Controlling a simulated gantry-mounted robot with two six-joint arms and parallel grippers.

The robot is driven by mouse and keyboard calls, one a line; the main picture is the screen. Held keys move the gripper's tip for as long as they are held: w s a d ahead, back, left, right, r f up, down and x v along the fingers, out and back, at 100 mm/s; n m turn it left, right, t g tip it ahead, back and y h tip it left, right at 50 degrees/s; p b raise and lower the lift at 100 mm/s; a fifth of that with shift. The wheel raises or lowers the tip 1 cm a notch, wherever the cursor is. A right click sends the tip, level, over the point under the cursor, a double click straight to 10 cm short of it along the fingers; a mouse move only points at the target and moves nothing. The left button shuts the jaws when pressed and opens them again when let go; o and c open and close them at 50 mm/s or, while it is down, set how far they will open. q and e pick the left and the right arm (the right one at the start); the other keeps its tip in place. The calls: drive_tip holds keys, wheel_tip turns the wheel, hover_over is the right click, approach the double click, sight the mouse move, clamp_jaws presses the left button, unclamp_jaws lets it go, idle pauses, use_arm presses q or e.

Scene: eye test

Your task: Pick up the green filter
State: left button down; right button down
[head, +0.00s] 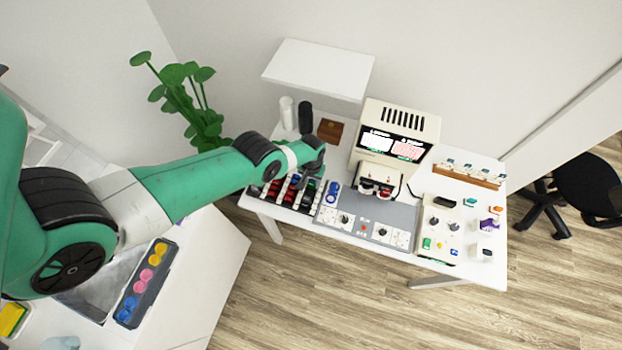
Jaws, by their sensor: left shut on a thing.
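My left arm reaches in from the left over the white table, and its gripper (307,178) is over the right part of a dark rack (270,200). The gripper is shut on a small dark green thing, which looks like the green filter (311,185); the wrist hides much of it and I cannot tell whether it is clear of the rack. Red and dark pieces (274,188) stand in the rack beside it. My right gripper is not in view.
A blue-and-white piece (332,190) stands right of the rack. Further right are a grey panel (372,213) with knobs, a beige machine (402,122) and a control box (440,228). A white shelf (320,68) overhangs the back. A plant (190,100) stands behind my arm.

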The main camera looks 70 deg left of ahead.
use_arm(q)
drive_tip(key=s+d+r+p, duration=0.1)
drive_tip(key=d+r+p, duration=0.8)
drive_tip(key=d+p, duration=0.4)
drive_tip(key=shift+s+d, duration=0.15)
drive_tip(key=shift+d, duration=0.15)
drive_tip(key=shift+r, duration=0.15)
